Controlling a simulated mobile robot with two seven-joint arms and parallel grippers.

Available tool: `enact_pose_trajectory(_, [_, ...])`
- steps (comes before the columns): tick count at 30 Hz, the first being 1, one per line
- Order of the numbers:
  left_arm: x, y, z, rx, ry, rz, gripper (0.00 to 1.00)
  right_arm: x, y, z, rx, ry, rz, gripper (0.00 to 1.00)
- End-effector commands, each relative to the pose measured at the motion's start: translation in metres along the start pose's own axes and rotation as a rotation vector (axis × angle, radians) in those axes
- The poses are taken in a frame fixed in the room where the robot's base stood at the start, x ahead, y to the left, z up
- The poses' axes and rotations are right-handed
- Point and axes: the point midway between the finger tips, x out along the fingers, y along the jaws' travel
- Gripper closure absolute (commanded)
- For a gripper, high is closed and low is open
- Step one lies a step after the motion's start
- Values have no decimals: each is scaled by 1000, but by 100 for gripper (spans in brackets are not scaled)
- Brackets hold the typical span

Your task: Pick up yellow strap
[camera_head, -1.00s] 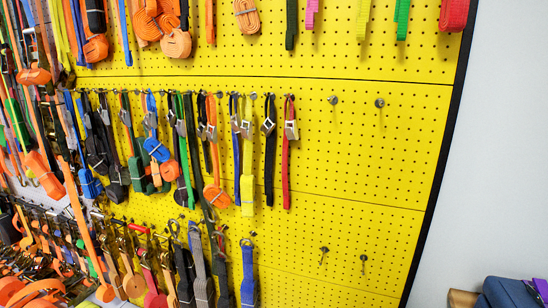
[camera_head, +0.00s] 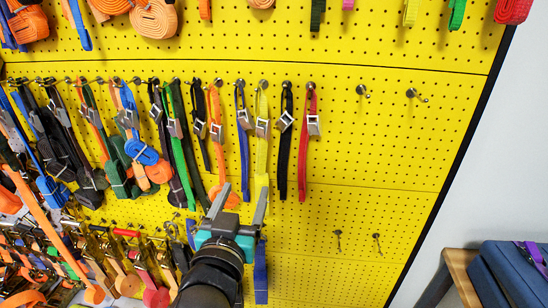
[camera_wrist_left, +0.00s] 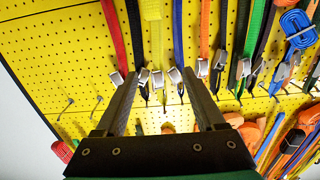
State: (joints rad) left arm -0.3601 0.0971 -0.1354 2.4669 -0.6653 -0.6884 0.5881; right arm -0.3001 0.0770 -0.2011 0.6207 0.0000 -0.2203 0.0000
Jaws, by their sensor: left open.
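The yellow strap (camera_head: 262,155) hangs from a hook in the middle row of the pegboard, with a metal buckle near its top. It hangs between a blue strap (camera_head: 243,160) on its left and a black strap (camera_head: 284,165) on its right. My left gripper (camera_head: 241,199) is open and empty, pointing up at the board below the strap. Its right finger overlaps the strap's lower end in the head view. In the left wrist view, which is upside down, the yellow strap (camera_wrist_left: 152,35) shows between the spread fingers (camera_wrist_left: 160,80). I cannot tell the gap in depth. My right gripper is not in view.
A red strap (camera_head: 306,165) hangs to the right, and several other straps crowd the left. The yellow pegboard (camera_head: 390,145) is mostly bare on the right, with a few empty hooks. A wooden stool (camera_head: 463,272) with a blue case (camera_head: 505,270) stands at the lower right.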

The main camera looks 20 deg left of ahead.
Motion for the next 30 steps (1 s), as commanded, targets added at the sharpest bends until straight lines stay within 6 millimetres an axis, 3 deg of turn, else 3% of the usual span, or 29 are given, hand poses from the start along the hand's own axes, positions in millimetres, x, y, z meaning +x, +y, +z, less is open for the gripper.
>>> enact_pose_trajectory(1, [-2,-2,-10,-8,15,-6,29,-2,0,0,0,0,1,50])
enact_pose_trajectory(5, [0,-4,-18,-15,30,-11,29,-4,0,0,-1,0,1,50])
enact_pose_trajectory(21, [81,-4,-20,-13,29,-11,29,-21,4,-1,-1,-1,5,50])
enact_pose_trajectory(30, [99,-4,-19,-14,28,-10,29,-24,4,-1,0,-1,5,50])
